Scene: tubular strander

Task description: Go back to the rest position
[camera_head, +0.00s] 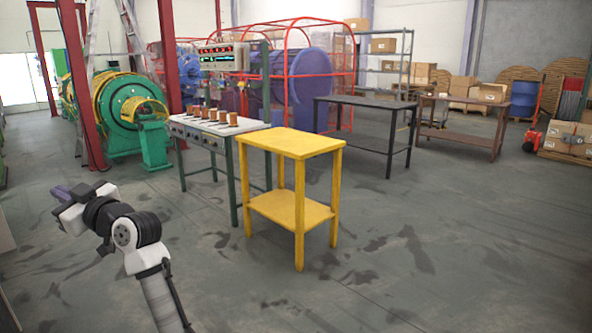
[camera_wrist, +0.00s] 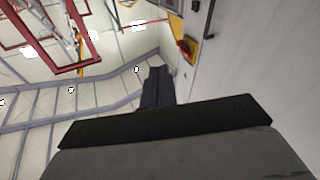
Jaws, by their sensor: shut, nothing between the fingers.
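My gripper (camera_head: 60,192) is at the lower left in the head view, at the end of my raised, folded arm. Its dark fingers point to the left, away from the tables. It is shut and empty, and touches nothing. In the wrist view the dark fingers (camera_wrist: 157,88) show close together at the centre, with walls and roof beams behind them.
A yellow table (camera_head: 290,143) with a bare top stands in the middle. Behind it is a grey workbench (camera_head: 240,127) with several copper-coloured spools (camera_head: 212,115). A green machine (camera_head: 125,105) and red post (camera_head: 85,90) stand at left. The floor between my arm and the yellow table is clear.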

